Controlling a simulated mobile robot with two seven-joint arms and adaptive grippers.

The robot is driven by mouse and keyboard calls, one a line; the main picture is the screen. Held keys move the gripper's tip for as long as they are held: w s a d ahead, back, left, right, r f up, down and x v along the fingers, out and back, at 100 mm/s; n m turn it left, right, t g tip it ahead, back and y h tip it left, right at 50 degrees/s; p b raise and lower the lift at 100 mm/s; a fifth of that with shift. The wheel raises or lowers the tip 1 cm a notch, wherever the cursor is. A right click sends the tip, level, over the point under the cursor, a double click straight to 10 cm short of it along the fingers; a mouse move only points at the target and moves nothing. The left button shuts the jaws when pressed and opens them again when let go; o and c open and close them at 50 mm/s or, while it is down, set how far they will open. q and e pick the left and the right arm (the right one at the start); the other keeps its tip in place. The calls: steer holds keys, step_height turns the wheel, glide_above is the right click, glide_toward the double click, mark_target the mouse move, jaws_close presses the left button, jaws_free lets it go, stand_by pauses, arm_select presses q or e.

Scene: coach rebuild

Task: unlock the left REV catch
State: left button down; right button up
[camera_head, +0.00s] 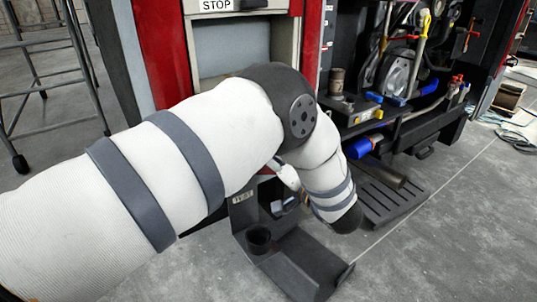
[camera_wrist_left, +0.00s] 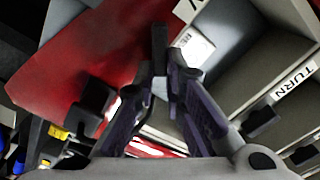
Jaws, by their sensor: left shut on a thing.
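In the left wrist view my left gripper (camera_wrist_left: 158,88) has its two dark purple fingers closed in on a narrow dark upright bar (camera_wrist_left: 159,45) in front of a red and grey cabinet. The bar appears to be the left REV catch, but no REV label can be read on it. The fingers hide its lower part. In the head view my left arm reaches across the middle and bends down, and it hides the gripper and the catch. My right gripper is in neither view.
The head view shows a STOP label (camera_head: 215,5), a dark floor bracket with a cup (camera_head: 258,238), and a machinery bay (camera_head: 400,75) at the right. Grey floor is clear at the lower right.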

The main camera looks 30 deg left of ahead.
arm_select(q)
steer(key=shift+w+d+f+m+b, duration=0.1)
steer(key=shift+f+m, duration=0.1)
steer(key=shift+m, duration=0.95)
steer(key=shift+a+f+m+b, duration=0.1)
steer(key=shift+f+m, duration=0.15)
steer(key=shift+m, duration=0.95)
steer(key=shift+w+d+f+m+b, duration=0.1)
steer(key=shift+f+m, duration=0.1)
steer(key=shift+m, duration=0.95)
steer(key=c, duration=1.7)
jaws_free()
steer(key=shift+o, duration=0.2)
steer(key=v, duration=1.2)
